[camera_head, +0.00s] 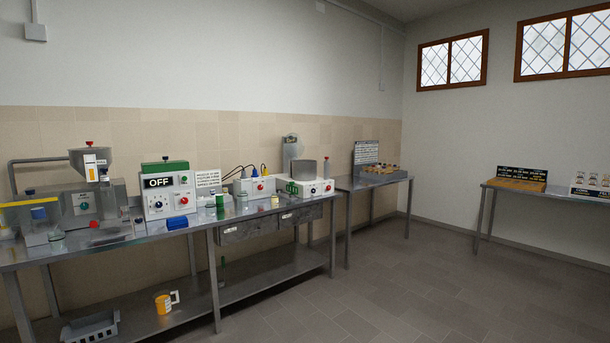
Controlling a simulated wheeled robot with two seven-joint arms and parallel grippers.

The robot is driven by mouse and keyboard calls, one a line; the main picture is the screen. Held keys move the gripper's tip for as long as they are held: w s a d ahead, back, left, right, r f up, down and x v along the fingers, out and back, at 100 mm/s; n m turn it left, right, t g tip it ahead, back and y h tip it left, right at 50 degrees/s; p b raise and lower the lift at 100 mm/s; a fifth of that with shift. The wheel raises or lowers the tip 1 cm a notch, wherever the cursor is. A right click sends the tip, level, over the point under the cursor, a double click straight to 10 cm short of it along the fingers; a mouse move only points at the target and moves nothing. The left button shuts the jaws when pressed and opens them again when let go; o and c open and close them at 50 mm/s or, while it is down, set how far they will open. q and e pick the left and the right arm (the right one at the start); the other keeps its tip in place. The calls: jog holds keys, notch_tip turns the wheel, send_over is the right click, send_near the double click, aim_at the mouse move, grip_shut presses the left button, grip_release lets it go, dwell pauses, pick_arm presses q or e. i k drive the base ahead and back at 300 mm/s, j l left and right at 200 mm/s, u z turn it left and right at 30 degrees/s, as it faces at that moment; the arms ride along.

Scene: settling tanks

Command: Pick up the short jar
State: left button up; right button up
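Several small containers stand on the long metal bench (150,236) at the left. A small, squat pale container (275,201) stands near the front edge, below the white box with a red knob. A taller green-topped container (220,202) stands to its left. At this size I cannot tell for sure which one is the short jar. Neither of my grippers shows in this view.
Control boxes, including one with an OFF sign (159,182), line the back of the bench. A yellow mug (163,304) and grey basket (90,328) are on its lower shelf. A second table (371,183) and right table (560,191) stand beyond. The floor (410,275) is clear.

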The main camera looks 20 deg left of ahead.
aim_at(274, 198)
jog(key=u, duration=0.25)
jog(key=i+j+u, duration=0.1)
jog(key=i+u, duration=0.55)
jog(key=u, duration=0.25)
jog(key=i+u, duration=0.4)
jog(key=k+l, duration=0.05)
